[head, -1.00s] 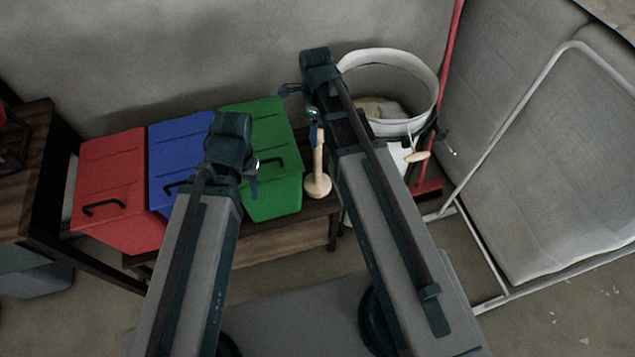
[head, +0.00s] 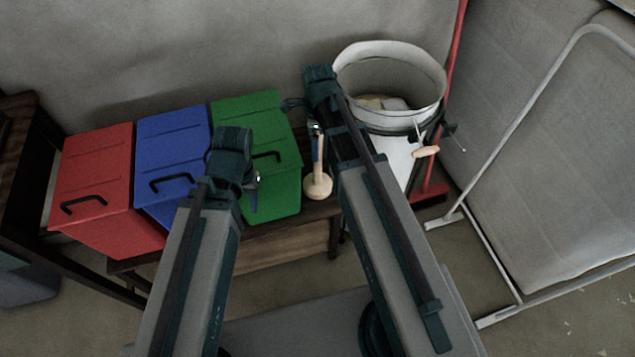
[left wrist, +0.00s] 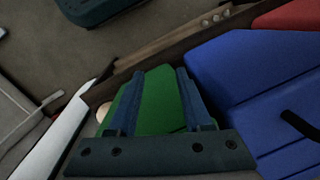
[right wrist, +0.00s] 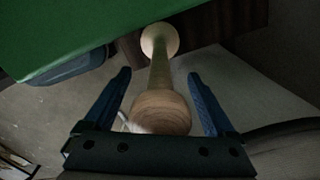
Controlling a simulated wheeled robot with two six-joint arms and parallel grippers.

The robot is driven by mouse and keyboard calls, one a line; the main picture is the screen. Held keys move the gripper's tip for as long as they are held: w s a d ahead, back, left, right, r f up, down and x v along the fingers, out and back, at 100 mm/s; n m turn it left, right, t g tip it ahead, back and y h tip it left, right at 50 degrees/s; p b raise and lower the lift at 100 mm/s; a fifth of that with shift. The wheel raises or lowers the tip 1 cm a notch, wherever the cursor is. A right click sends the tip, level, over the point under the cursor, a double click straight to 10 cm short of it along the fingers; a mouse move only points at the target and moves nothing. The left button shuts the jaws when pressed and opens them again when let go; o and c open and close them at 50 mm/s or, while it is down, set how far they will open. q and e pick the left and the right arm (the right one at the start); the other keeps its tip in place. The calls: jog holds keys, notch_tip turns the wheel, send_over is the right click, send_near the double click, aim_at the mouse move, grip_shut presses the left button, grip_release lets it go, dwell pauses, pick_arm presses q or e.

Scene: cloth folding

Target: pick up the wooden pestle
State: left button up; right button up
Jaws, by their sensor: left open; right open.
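The wooden pestle (head: 318,184) stands upright on the dark wooden bench, just right of the green bin; its upper part is partly hidden by my right gripper. In the right wrist view the pestle (right wrist: 160,75) lies between the two blue fingers, its wide rounded end close to the palm and its other end beyond the tips. My right gripper (right wrist: 158,72) is open around it, with a gap on both sides. My left gripper (left wrist: 160,71) is open and empty above the green bin; in the head view its fingers (head: 254,190) show in front of that bin.
Red (head: 95,185), blue (head: 172,150) and green (head: 265,115) lidded bins stand in a row on the bench (head: 285,255). A white bucket (head: 435,85) with a wooden handle grip stands to the right, near a red pole (head: 455,60) and a white metal frame (head: 555,70).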

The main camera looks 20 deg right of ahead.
pick_arm(q)
jog(key=shift+f, duration=0.35)
pick_arm(e)
jog(key=shift+f, duration=0.35)
jog(key=c, duration=1.4)
jog(key=shift+r, duration=0.1)
